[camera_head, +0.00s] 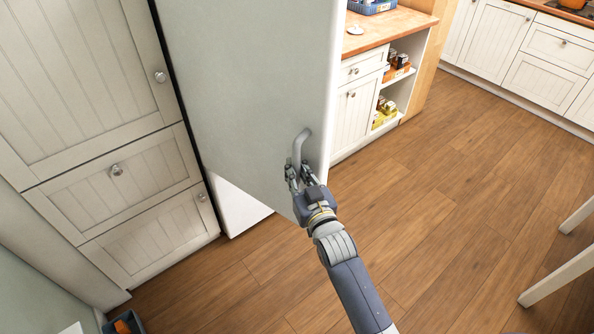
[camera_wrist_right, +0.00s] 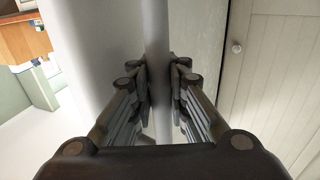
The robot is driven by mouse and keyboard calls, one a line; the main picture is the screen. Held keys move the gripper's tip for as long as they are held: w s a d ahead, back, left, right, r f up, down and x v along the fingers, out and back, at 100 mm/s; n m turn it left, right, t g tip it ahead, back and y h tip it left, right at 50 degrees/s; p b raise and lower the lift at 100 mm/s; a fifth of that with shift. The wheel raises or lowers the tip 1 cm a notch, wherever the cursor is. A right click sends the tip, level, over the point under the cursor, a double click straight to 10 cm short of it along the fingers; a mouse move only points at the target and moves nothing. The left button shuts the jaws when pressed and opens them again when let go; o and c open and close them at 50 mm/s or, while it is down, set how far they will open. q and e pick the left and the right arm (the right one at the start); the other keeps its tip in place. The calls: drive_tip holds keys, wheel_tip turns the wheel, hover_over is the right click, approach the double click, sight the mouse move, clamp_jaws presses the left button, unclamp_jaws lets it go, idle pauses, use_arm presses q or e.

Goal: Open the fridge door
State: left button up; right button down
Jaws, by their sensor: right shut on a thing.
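The fridge door (camera_head: 245,85) is a tall pale grey-green panel at the centre of the head view. Its curved grey handle (camera_head: 300,147) is near the door's lower right edge. My right gripper (camera_head: 301,172) is shut on the handle's lower part. In the right wrist view the handle (camera_wrist_right: 156,50) runs upright between the two fingers of the gripper (camera_wrist_right: 160,90). A white lower part of the fridge (camera_head: 236,208) shows beneath the door's slanting bottom edge. I cannot tell how far the door stands open. My left gripper is not in view.
Cream cabinets with round knobs (camera_head: 110,190) stand close on the left. A wood-topped counter with shelves (camera_head: 375,95) is behind the door on the right. White furniture legs (camera_head: 560,275) are at the right edge.

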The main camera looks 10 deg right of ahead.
drive_tip(key=c, duration=1.9)
unclamp_jaws()
drive_tip(key=shift+d+f, duration=0.3)
drive_tip(key=shift+f, duration=0.15)
drive_tip(key=o, duration=0.4)
drive_tip(key=shift+s+d+r, duration=0.15)
drive_tip(key=shift+s, duration=0.05)
drive_tip(key=shift+c, duration=0.2)
drive_tip(key=shift+r, duration=0.25)
drive_tip(key=shift+s, duration=0.25)
drive_tip(key=s+d, duration=0.2)
drive_tip(key=s, duration=0.9)
drive_tip(key=shift+s, duration=0.3)
drive_tip(key=shift+c, duration=0.5)
